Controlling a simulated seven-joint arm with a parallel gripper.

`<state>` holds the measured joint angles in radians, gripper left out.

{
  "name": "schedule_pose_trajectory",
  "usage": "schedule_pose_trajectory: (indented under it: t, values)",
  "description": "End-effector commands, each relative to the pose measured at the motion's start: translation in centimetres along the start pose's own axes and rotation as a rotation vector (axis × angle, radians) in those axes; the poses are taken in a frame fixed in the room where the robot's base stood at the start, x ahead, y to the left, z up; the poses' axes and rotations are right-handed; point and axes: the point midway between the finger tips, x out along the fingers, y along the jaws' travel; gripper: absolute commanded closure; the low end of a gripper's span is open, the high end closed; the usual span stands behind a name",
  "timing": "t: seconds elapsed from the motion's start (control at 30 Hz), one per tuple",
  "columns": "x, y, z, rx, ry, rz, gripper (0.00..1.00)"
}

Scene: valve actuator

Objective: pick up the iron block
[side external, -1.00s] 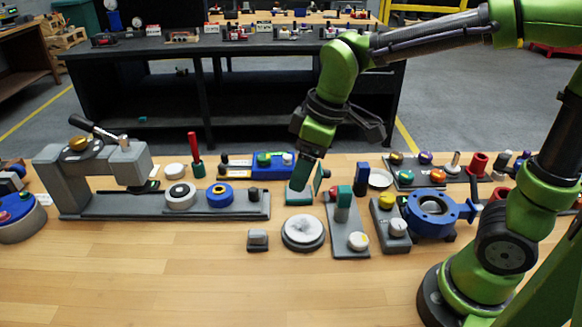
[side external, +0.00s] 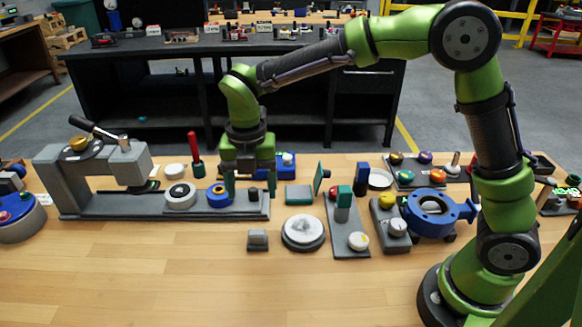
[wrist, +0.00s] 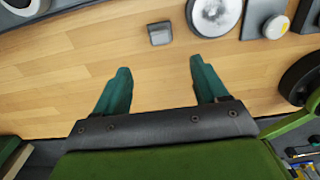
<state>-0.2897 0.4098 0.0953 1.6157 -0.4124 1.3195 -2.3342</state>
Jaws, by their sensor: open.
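A small grey block, which I take to be the iron block (side external: 257,239), sits on the wooden bench in front of the right end of a long grey base. It also shows in the wrist view (wrist: 160,34), at the top centre. My gripper (side external: 250,192) points down in the side view, with its fingers overlapping the right end of the grey base. In the wrist view my gripper (wrist: 159,66) is open, with two dark green fingers spread apart and nothing between them. The block lies beyond the fingertips, roughly in line with the gap, and is not touched.
A round white-topped disc (side external: 303,231) stands just right of the block. A grey plate with a white knob (side external: 350,240) and a blue ring valve (side external: 432,211) lie further right. A grey clamp stand (side external: 66,180) is at left. The front of the bench is clear.

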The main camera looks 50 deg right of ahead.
Motion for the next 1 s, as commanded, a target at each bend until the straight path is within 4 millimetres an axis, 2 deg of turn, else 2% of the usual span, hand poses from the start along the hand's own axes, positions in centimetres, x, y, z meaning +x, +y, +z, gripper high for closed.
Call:
schedule_pose_trajectory:
  t: [0.1, 0.3, 0.57, 0.83, 1.0]
  values:
    - [2.9, -0.1, -0.1, 0.000, 0.003, -0.006, 0.28]
    - [6.8, 0.0, -0.1, 0.002, 0.002, -0.003, 0.28]
    - [8.8, 0.0, 0.0, 0.003, 0.000, -0.001, 0.28]
    - [12.6, -0.1, -0.1, 0.003, 0.002, -0.003, 0.28]
    - [13.6, -0.1, 0.0, 0.004, 0.000, 0.000, 0.28]
